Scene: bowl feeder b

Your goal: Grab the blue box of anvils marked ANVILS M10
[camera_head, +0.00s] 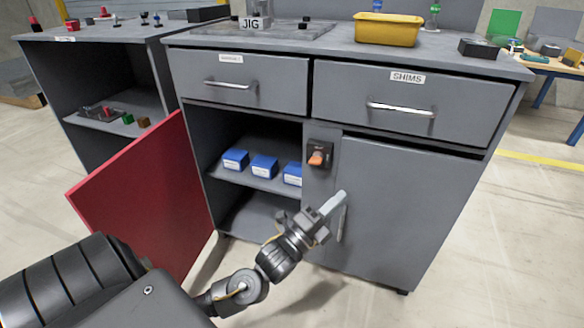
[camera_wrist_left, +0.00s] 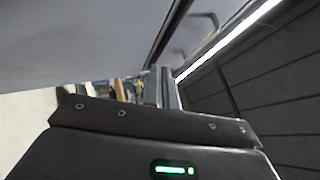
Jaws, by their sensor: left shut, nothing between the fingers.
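Three blue boxes stand in a row on the inner shelf of the open left compartment: a left one (camera_head: 235,160), a middle one (camera_head: 264,167) and a right one (camera_head: 292,174). Each has a white label too small to read, so I cannot tell which is marked ANVILS M10. The right box is partly hidden by the cabinet's middle post. My left gripper (camera_head: 333,204) is shut and empty, in front of the closed right door by its upright handle (camera_head: 342,222). It is lower than the boxes and to their right. My right gripper is not in view.
The red door (camera_head: 135,195) stands open at the left of the compartment. A black switch with an orange knob (camera_head: 316,158) is on the post. The SHIMS drawer (camera_head: 405,105) and the drawer to its left are closed. A yellow bin (camera_head: 387,30) stands on top.

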